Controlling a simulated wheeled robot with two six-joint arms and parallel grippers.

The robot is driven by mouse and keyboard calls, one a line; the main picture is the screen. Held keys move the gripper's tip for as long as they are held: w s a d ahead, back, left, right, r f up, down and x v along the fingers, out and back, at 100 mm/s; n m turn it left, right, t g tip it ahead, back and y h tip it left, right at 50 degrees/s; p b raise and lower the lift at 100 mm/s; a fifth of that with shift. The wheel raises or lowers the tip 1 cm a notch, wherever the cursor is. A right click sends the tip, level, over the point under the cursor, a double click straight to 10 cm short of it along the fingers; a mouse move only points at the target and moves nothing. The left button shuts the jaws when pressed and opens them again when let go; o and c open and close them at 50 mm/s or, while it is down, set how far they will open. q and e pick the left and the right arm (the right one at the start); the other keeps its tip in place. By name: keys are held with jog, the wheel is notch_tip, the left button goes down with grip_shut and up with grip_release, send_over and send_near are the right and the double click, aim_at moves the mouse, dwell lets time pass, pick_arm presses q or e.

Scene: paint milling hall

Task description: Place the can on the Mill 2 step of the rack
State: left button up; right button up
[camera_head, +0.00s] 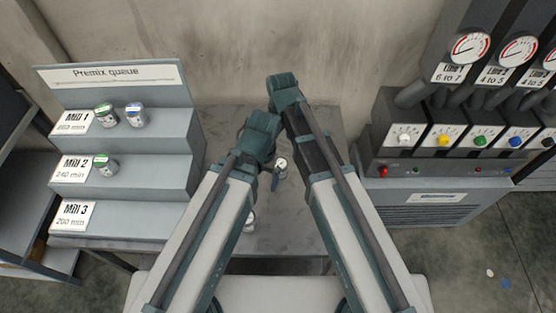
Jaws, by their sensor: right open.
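The rack (150,176) stands at the left with steps labelled Mill 1, Mill 2 and Mill 3. One green-labelled can (105,165) sits on the Mill 2 step beside its label. A small white-topped can (282,163) is on the grey table between my forearms, partly hidden. Another pale can (250,222) shows partly behind my left forearm. My right gripper (277,176) is open close by the white-topped can; I cannot tell whether it touches it. My left gripper is hidden behind my arms.
Two cans, green (105,116) and blue (135,115), stand on the Mill 1 step. The Mill 3 step is empty. A dispenser with gauges and coloured knobs (460,140) stands at the right. The table (292,235) has bare room between my arms.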

aim_at(280, 163)
pick_arm(q)
jog(key=shift+a, duration=0.1)
pick_arm(e)
jog(key=shift+s+a, duration=0.1)
pick_arm(q)
notch_tip(280, 163, down, 9)
jog(key=b, duration=0.8)
jog(key=shift+r+b, duration=0.2)
jog(key=shift+b, duration=0.1)
pick_arm(e)
notch_tip(280, 163, down, 9)
jog(key=shift+r, duration=0.2)
pick_arm(q)
jog(key=shift+f, duration=0.1)
notch_tip(280, 163, down, 5)
jog(key=b, duration=0.5)
jog(key=shift+f, duration=0.1)
pick_arm(e)
notch_tip(280, 163, down, 5)
jog(key=shift+f, duration=0.15)
jog(key=c, duration=1.5)
